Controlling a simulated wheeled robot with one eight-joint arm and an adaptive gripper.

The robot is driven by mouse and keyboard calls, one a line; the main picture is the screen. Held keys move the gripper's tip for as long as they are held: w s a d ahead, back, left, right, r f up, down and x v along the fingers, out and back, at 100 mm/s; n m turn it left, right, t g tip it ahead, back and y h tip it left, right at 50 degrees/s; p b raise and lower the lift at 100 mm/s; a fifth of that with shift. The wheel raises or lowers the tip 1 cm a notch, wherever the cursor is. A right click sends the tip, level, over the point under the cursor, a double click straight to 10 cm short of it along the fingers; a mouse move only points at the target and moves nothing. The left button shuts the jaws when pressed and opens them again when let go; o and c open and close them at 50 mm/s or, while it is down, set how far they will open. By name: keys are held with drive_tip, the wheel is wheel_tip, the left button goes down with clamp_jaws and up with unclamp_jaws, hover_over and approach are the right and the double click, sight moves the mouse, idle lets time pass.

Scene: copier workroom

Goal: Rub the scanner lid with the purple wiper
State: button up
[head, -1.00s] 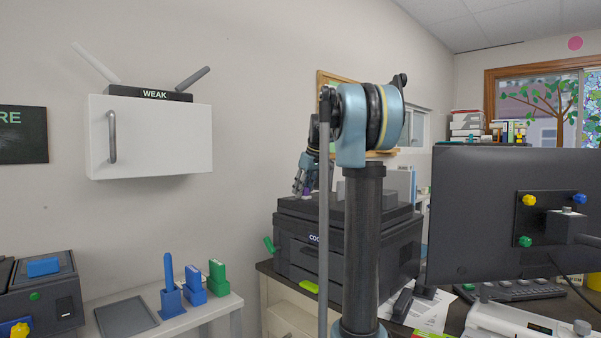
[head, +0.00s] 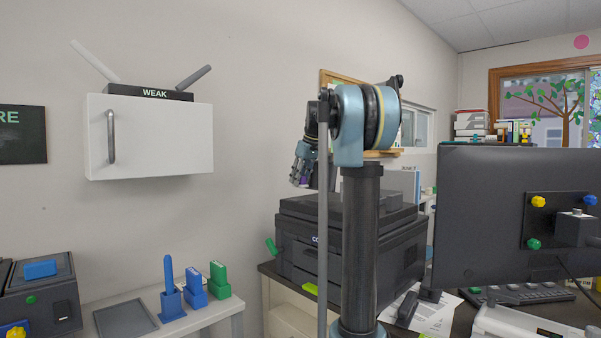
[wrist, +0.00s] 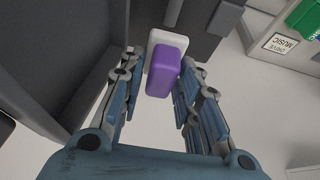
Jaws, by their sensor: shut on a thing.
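The purple wiper (wrist: 164,78) has a white pad (wrist: 165,48) at its far end. My gripper (wrist: 162,84) is shut on its purple handle. In the head view my gripper (head: 299,178) hangs above the left part of the black copier (head: 335,255), with a bit of purple showing. The scanner lid (head: 296,206) is the dark flat top of the copier. A gap shows between the gripper and the lid. My arm and column hide part of the lid.
A large monitor (head: 485,215) stands to the right. A white wall cabinet (head: 150,138) hangs at the left. A low table (head: 235,300) holds blue and green holders (head: 194,286) and a grey tray (head: 125,318). Papers (head: 437,315) lie right of the copier.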

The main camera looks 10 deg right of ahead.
drive_tip(key=shift+r, duration=1.85)
